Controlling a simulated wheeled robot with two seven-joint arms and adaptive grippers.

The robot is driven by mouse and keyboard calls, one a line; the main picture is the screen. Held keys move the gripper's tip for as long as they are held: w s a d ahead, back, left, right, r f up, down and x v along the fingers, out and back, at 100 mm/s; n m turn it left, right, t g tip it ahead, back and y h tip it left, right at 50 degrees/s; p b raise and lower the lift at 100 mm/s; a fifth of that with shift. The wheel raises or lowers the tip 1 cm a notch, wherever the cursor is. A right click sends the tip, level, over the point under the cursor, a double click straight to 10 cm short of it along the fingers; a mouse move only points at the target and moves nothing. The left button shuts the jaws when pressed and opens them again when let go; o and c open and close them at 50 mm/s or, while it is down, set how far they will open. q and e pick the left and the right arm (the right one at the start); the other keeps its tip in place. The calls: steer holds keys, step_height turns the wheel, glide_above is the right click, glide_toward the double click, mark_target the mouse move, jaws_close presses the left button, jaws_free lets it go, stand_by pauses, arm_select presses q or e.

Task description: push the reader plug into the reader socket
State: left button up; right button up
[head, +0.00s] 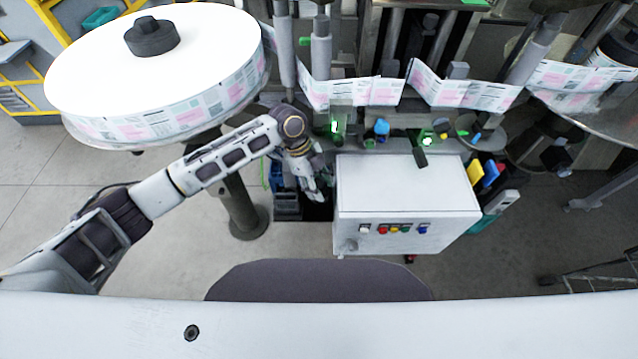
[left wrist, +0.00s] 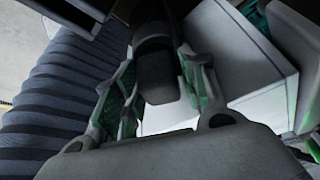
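My left gripper (head: 320,190) reaches down beside the left edge of the white control box. In the left wrist view its two green-padded fingers (left wrist: 158,85) stand on either side of a dark, rounded piece (left wrist: 158,75), which looks like the reader plug, and appear closed against its sides. The plug cannot be made out in the head view. The reader socket cannot be picked out for sure; the wrist and fingers cover part of that area. My right gripper is not in view.
The white control box (head: 400,185) with coloured buttons stands just right of the gripper; its side also shows in the left wrist view (left wrist: 235,50). A large label reel (head: 150,75) is at the left. Green-lit devices (head: 427,141) sit behind the box, below the label web (head: 370,91).

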arm_select(q)
steer(key=shift+o, duration=1)
steer(key=shift+w+r, duration=0.1)
steer(key=shift+r, duration=0.2)
steer(key=shift+w+a+r, duration=0.15)
steer(key=shift+a+r, duration=0.05)
steer(key=shift+r, duration=0.2)
steer(key=shift+v, duration=1)
steer(key=w+a, duration=0.6)
steer(key=a, duration=0.4)
steer(key=shift+s+a+f, duration=0.15)
steer(key=shift+f, duration=0.05)
